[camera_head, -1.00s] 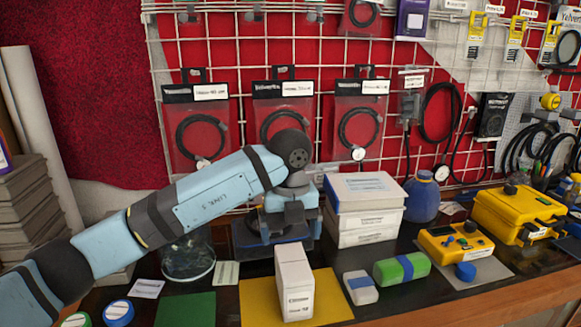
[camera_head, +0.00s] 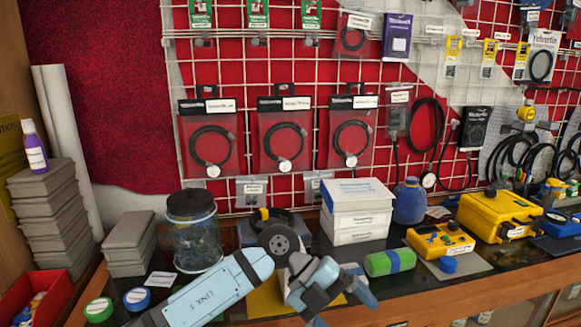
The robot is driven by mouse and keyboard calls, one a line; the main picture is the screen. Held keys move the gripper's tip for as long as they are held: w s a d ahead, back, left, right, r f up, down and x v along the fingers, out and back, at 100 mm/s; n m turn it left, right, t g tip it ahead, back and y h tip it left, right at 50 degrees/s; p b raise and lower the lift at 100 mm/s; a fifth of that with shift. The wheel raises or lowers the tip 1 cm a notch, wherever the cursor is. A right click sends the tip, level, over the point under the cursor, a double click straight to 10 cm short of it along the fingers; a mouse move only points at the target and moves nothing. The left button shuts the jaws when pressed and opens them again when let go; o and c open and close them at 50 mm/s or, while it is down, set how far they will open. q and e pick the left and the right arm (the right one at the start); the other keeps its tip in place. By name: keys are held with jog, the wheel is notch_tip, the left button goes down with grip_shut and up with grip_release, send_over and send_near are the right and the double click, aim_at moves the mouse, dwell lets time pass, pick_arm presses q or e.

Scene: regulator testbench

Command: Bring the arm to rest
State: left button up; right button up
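My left arm comes in from the bottom left, its light-blue link angled up to a dark round joint at the bench front. Its wrist folds down beyond that joint, and my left gripper (camera_head: 335,297) hangs over the front edge of the bench, in front of the yellow mat (camera_head: 262,302). I see nothing clearly held in it, and its fingers are too foreshortened to tell whether they are open or shut. My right arm and gripper are out of view.
A glass jar (camera_head: 194,232) stands behind the arm. Grey boxes (camera_head: 45,215) are stacked at left above a red bin (camera_head: 40,298).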

pick_arm(q)
jog(key=a+f+n+t+h, duration=0.3)
jog(key=a+n+t, duration=0.3)
jog(key=n+t, duration=0.55)
jog(key=a+f+n+t+h, duration=0.35)
jog(key=a+n+t, duration=0.25)
jog(key=n+t, duration=0.6)
jog(key=s+a+f+n+g+y, duration=0.3)
jog(key=s+a+f+n+y, duration=0.25)
jog(key=s+a+f, duration=0.4)
jog(key=s+a+f+n+g+y, duration=0.45)
jog(key=s+a+f+y, duration=0.2)
jog(key=f, duration=0.65)
notch_tip(320, 180, up, 15)
jog(key=s+a+p, duration=0.1)
jog(key=s+p, duration=0.1)
jog(key=p, duration=1.8)
jog(key=shift+y, duration=0.45)
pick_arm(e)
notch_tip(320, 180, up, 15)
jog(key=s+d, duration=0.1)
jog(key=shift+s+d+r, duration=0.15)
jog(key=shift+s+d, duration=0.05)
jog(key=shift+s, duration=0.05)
